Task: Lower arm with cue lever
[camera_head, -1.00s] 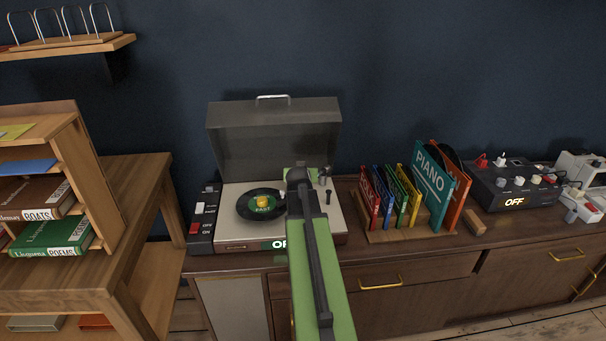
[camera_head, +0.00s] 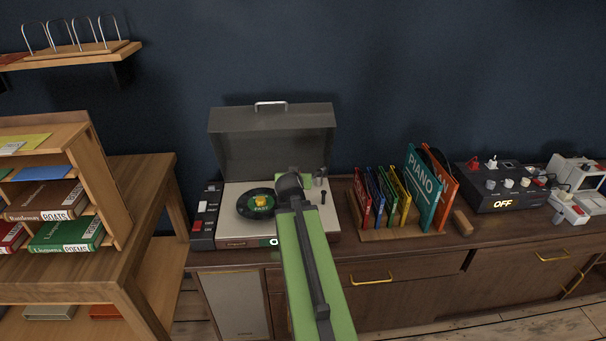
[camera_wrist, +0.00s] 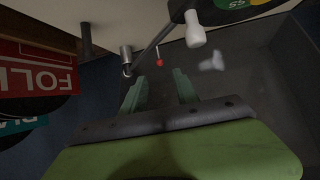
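The record player (camera_head: 235,231) stands on the cabinet with its grey lid (camera_head: 270,138) raised. A black record with a green label (camera_head: 256,204) lies on it. In the wrist view, the tonearm (camera_wrist: 167,46) is a thin grey rod ending in a white head (camera_wrist: 195,29) beside the record (camera_wrist: 236,9). A thin lever with a red tip (camera_wrist: 159,62), likely the cue lever, shows near the tonearm. My gripper (camera_wrist: 160,86) is open and empty, its two green fingers apart and pointing toward the red tip; no contact is visible. In the head view, my arm hides the fingers and part of the deck.
A rack of colourful record sleeves (camera_head: 379,198) stands right of the player. A black mixer reading OFF (camera_head: 498,190) is further right. Switches (camera_head: 206,222) line the player's left side. A book shelf (camera_head: 100,190) stands at left.

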